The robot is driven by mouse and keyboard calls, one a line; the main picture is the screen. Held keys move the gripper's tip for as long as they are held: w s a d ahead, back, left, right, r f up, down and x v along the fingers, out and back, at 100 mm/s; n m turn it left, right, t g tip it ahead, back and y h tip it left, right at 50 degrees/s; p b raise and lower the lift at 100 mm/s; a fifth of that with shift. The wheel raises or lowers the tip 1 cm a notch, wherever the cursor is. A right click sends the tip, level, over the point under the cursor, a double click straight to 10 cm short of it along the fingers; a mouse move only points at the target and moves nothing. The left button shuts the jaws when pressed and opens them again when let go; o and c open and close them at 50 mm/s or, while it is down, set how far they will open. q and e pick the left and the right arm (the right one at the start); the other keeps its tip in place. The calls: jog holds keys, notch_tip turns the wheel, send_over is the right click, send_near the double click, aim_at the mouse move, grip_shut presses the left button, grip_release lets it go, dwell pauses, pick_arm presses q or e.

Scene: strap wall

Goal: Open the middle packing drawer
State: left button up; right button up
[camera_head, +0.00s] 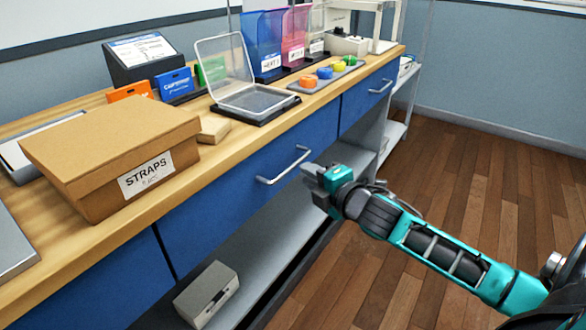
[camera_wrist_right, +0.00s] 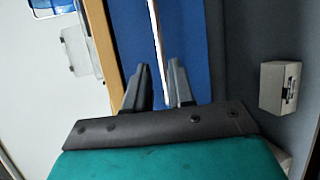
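The middle drawer (camera_head: 235,195) has a blue front and looks closed, flush under the wooden counter. Its silver bar handle (camera_head: 283,168) is on the front. My right gripper (camera_head: 308,172) is just to the right of and below the handle's right end. In the right wrist view the two dark fingers of the right gripper (camera_wrist_right: 158,78) are apart. The handle (camera_wrist_right: 156,35) runs lengthwise into the gap between them there, against the blue drawer front (camera_wrist_right: 190,35). I cannot tell whether they touch it. My left gripper is not in view.
Another blue drawer (camera_head: 358,103) with a handle is at right. On the counter stand a STRAPS box (camera_head: 105,150), an open clear case (camera_head: 255,97) and coloured bins (camera_head: 263,40). A grey box (camera_head: 207,293) sits on the lower shelf. The wooden floor (camera_head: 480,170) is clear.

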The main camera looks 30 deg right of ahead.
aim_at(293, 163)
jog(key=w, duration=0.2)
jog(key=w+f+b, duration=0.1)
jog(key=w, duration=0.4)
jog(key=shift+w+f, duration=0.25)
jog(key=shift+c, duration=0.5)
grip_shut()
